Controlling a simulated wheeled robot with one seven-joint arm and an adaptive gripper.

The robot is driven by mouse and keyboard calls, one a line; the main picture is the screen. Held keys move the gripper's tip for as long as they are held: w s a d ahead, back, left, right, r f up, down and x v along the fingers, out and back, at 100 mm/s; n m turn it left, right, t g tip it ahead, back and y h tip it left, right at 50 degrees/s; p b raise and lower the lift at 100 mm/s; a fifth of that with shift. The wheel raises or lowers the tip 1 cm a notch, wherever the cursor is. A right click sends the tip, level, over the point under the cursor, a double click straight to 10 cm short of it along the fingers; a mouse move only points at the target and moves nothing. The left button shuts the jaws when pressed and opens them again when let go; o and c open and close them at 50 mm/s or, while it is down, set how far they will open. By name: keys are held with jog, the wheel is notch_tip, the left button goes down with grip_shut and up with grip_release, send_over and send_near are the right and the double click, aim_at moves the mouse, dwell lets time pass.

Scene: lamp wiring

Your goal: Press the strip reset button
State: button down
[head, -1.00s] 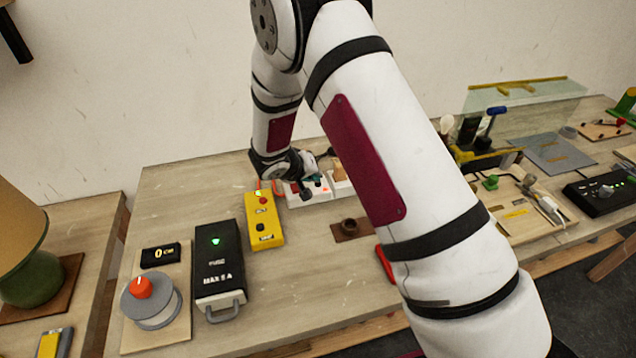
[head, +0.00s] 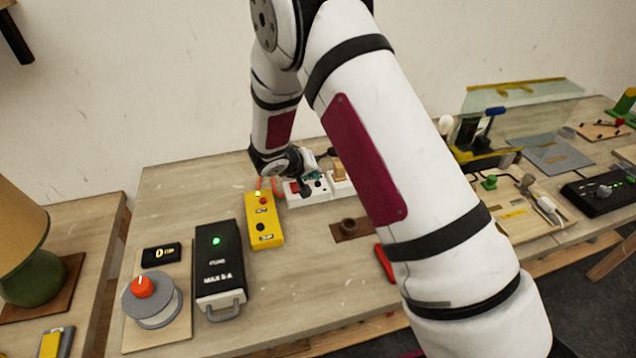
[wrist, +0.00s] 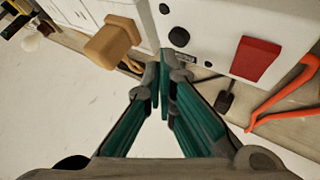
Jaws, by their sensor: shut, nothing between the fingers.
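The white power strip (head: 322,194) lies near the back of the bench. It also shows in the wrist view (wrist: 215,20), with a red rocker switch (wrist: 255,58) and a round black button (wrist: 179,36) beside a small dark label. I cannot read the label, so I cannot confirm that this is the reset button. My gripper (wrist: 160,80) is shut and empty, with its fingertips at the strip's edge in the picture, below the black button. I cannot tell whether they touch the strip. In the head view my wrist partly hides the gripper behind the strip.
A yellow control box (head: 264,220) and a black power unit (head: 220,262) stand left of the strip. A tan plug block (wrist: 113,42) sits on the neighbouring white part.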

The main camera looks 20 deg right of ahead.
jog(key=shift+r, duration=0.1)
jog(key=shift+r+p, duration=0.6)
jog(key=shift+r, duration=1.9)
jog(key=shift+r, duration=0.1)
notch_tip(320, 180, up, 10)
jog(key=m+g, duration=0.1)
send_over(315, 182)
jog(key=s+d, duration=0.4)
jog(key=s, duration=0.1)
jog(key=s+d+r+g+y, duration=0.1)
jog(key=s+d+r, duration=0.1)
jog(key=s+r, duration=0.8)
jog(key=s+a+r+y, duration=0.2)
jog(key=s+r+y, duration=0.1)
jog(key=s, duration=0.8)
jog(key=s+a+r+n+t+y, duration=0.1)
jog(key=s+a+r+y, duration=0.1)
jog(key=s, duration=1)
notch_tip(315, 182, up, 2)
jog(key=shift+s+a+n+y, duration=0.3)
jog(key=shift+a+y, duration=0.1)
jog(key=shift+a, duration=0.25)
